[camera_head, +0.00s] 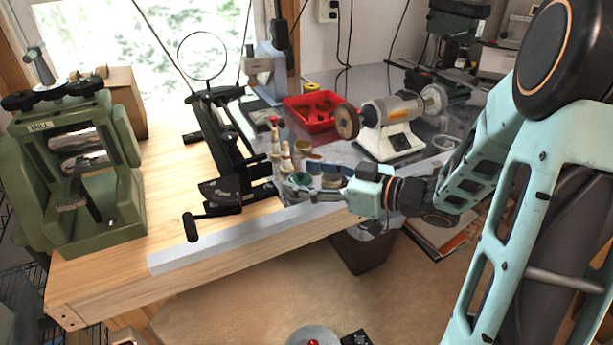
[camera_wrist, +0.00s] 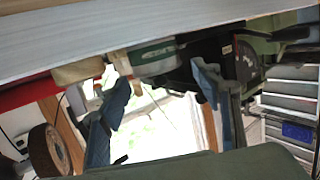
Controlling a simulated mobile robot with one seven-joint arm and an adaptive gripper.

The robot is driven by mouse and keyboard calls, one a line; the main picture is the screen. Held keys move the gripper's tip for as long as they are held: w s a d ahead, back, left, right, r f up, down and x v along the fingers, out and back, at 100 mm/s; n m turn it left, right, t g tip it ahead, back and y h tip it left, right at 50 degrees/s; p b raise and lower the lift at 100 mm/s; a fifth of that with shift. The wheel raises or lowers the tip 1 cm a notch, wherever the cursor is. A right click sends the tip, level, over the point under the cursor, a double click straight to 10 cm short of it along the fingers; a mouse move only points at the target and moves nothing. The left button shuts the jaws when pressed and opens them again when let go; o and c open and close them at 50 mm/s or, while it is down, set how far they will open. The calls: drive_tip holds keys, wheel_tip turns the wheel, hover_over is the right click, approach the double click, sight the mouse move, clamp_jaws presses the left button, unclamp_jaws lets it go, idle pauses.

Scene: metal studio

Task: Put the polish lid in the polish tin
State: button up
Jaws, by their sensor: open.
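My gripper (camera_head: 298,187) reaches left over the front of the workbench, low beside a cluster of small containers. In the wrist view its two fingers (camera_wrist: 164,88) stand wide apart and nothing is held between them. Small round blue-sided containers (camera_head: 331,173) stand just behind the gripper, partly hidden by it. In the wrist view a green round container (camera_wrist: 153,55) shows between and beyond the fingers, with a beige one (camera_wrist: 80,72) to its left. I cannot tell which of these is the polish tin or the polish lid.
A pale strip (camera_head: 215,247) runs along the bench's front edge. Light bottles (camera_head: 286,156) stand close behind the gripper. A black tool stand (camera_head: 222,150) is to the left, a green rolling mill (camera_head: 80,170) farther left. A bench grinder (camera_head: 392,125) and red tray (camera_head: 312,108) stand behind.

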drive_tip(key=shift+d+r, duration=0.1)
drive_tip(key=shift+r, duration=0.1)
drive_tip(key=p+v, duration=0.1)
drive_tip(key=v, duration=1.1)
drive_tip(key=shift+p, duration=0.35)
drive_tip(key=shift+f, duration=0.1)
